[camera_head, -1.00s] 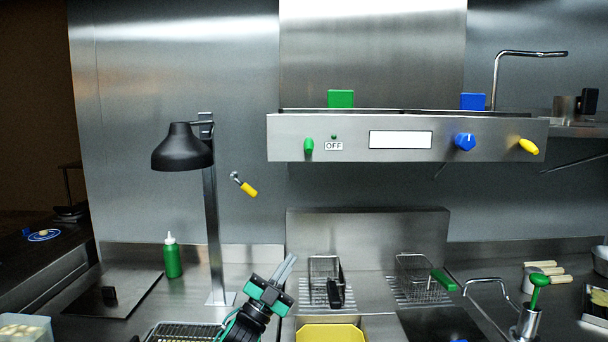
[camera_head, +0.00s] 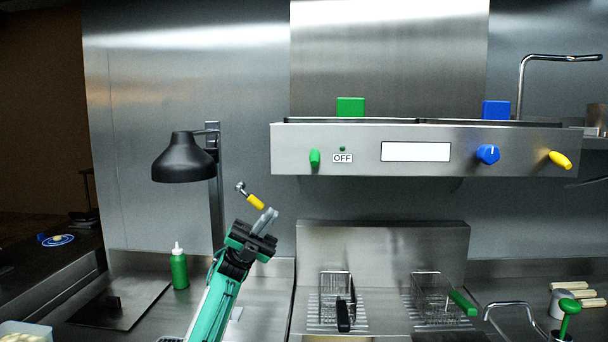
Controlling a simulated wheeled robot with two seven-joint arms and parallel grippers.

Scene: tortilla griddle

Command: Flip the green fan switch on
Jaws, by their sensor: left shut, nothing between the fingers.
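The green fan switch (camera_head: 315,158) sits at the left end of the steel hood panel (camera_head: 465,139). A small green indicator (camera_head: 342,149) and a label reading OFF (camera_head: 342,158) are to its right. My left gripper (camera_head: 268,216) is shut and empty, pointing up and slightly right. In the picture it is below and to the left of the switch, apart from it. Its tips appear just below the yellow-handled lever on the wall; I cannot tell the depth gap. My right gripper is not in view.
A black heat lamp (camera_head: 184,158) stands left of my left gripper. The yellow wall lever (camera_head: 255,202) is close by in the picture. A blue knob (camera_head: 487,154) and yellow handle (camera_head: 560,160) are farther right on the hood. Fryer baskets (camera_head: 337,290) stand below.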

